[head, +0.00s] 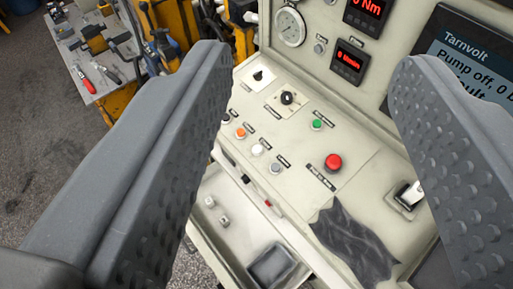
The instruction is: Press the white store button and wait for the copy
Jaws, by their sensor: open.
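The white store button (257,150) is a small round button on the sloped cream control panel (350,185). It sits between an orange button (240,132) and a grey button (275,167) in a slanting row. My gripper (315,75) is open, with its two grey dimpled fingers at the left and right of the view. The white button shows in the gap between them, apart from both fingers. The labels by the buttons are too small to read. A screen (470,60) at the upper right reads "Tarnvolt" and "Pump off", partly cut off and partly behind the right finger.
A green button (317,124), a large red button (333,161) and a black knob (287,98) are on the same panel. Red displays (347,61) and a gauge (290,27) stand behind. A tool bench (92,45) is at upper left.

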